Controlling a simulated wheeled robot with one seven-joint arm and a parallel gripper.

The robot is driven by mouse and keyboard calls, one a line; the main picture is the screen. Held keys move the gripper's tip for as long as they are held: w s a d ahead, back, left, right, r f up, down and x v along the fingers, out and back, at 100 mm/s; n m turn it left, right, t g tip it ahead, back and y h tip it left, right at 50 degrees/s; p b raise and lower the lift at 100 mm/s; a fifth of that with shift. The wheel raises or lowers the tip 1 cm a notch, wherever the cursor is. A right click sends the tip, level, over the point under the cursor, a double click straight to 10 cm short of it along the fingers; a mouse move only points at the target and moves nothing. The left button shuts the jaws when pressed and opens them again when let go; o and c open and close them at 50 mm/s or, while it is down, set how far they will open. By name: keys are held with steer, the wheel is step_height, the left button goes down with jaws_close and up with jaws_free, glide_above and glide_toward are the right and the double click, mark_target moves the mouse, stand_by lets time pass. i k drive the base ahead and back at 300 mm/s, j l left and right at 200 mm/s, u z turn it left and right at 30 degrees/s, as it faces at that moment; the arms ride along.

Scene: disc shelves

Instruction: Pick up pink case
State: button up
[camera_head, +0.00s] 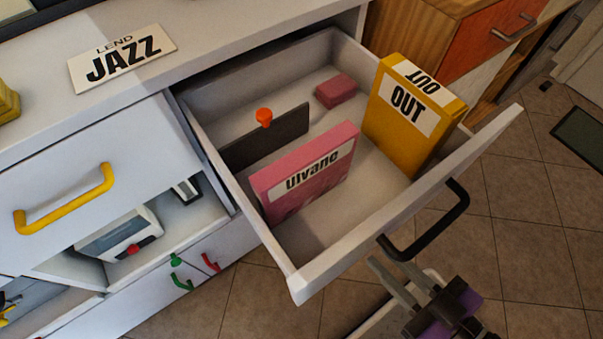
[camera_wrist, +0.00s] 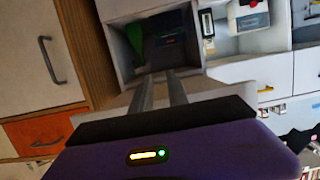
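The pink case (camera_head: 308,172) stands upright in the open drawer (camera_head: 388,222), its white label reading "ulvano" along the top. I cannot make it out in the wrist view. My gripper (camera_head: 390,264) is outside the drawer, low in front of its black handle and right of the pink case in the head view. Its two grey fingers are apart with nothing seen between them. They also show apart in the wrist view (camera_wrist: 159,77), pointing toward the cabinet.
A yellow case (camera_head: 410,118) marked "OUT" stands right of the pink case. A dark divider (camera_head: 275,138) with an orange knob (camera_head: 264,117) stands behind it, and a small pink block (camera_head: 336,91) lies at the back. The black drawer handle (camera_head: 432,226) juts out near my gripper.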

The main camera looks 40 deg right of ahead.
mark_target(281, 190)
steer(key=j+u, duration=0.35)
steer(key=i+j+u, duration=0.1)
steer(key=j+u, duration=0.25)
steer(key=i+j+u, duration=0.1)
steer(key=j+u, duration=0.25)
